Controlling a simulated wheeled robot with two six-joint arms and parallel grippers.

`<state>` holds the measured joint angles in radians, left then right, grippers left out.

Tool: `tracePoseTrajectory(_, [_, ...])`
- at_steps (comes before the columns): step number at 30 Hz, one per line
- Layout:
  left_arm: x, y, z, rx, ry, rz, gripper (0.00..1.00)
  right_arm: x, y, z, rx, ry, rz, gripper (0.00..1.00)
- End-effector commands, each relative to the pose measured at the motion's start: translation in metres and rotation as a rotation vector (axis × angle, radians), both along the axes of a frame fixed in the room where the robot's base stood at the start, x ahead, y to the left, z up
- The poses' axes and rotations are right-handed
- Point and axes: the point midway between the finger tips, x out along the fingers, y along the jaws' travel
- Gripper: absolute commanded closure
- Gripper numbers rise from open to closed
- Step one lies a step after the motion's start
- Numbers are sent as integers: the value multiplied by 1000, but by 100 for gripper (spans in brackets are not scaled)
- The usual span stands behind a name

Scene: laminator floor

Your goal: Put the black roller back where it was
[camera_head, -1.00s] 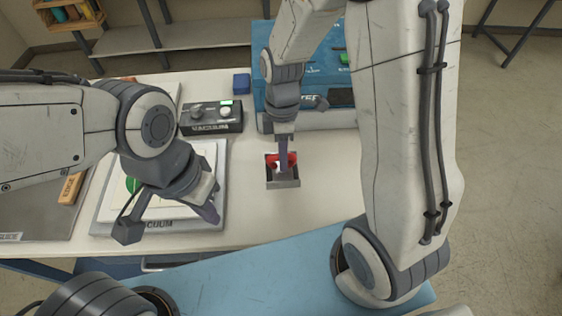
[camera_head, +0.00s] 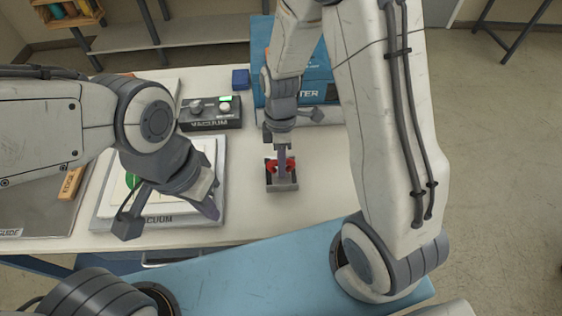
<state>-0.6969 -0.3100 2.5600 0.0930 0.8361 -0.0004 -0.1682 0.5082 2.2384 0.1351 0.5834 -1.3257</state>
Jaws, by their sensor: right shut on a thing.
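My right gripper (camera_head: 281,168) points down over a small grey cradle (camera_head: 283,187) on the white table. It is shut on a piece with red parts (camera_head: 290,164) showing on both sides of the finger. This seems to be the black roller, but the gripper hides most of it and no black roller surface shows clearly. The piece is at the cradle; I cannot tell whether it touches the bottom. My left gripper (camera_head: 168,215) is open and empty above the vacuum plate (camera_head: 215,165), its two fingers spread wide.
A black vacuum control box (camera_head: 210,114) with a green light stands behind the plate. A blue laminator (camera_head: 318,75) stands behind the cradle, partly hidden by my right arm. A small blue block (camera_head: 240,79) lies at the back. The table right of the cradle is clear.

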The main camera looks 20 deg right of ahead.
Motion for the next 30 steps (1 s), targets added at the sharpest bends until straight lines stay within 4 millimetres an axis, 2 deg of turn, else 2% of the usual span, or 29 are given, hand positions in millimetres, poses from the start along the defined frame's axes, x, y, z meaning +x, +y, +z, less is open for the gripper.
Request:
tracePoseTrajectory(1, [0,0,-4,0,0,0,100,-1,-1,-9,-2,0,-1,100])
tracePoseTrajectory(4, [0,0,-4,0,0,0,100,-1,-1,-9,-3,2,0,100])
tracePoseTrajectory(5, [0,0,-4,0,0,0,100,-1,-1,-10,-3,3,0,70])
tracePoseTrajectory(6, [0,0,-4,0,0,0,100,-1,-1,-10,-4,3,0,55])
tracePoseTrajectory(7, [0,0,-5,0,0,0,100,-1,-1,-10,-3,3,1,48])
tracePoseTrajectory(11, [0,0,-4,0,0,0,100,-2,-1,-9,-3,4,1,48])
tracePoseTrajectory(15, [0,0,7,0,0,0,100,-2,-1,5,-3,3,1,48])
tracePoseTrajectory(17, [0,0,3,-1,-1,0,100,2,-1,10,-2,-4,0,48])
tracePoseTrajectory(24, [0,0,-1,0,0,0,100,14,-4,66,-1,-8,-1,48])
tracePoseTrajectory(30, [0,0,-2,0,0,0,100,20,-5,104,-1,-5,-2,48])
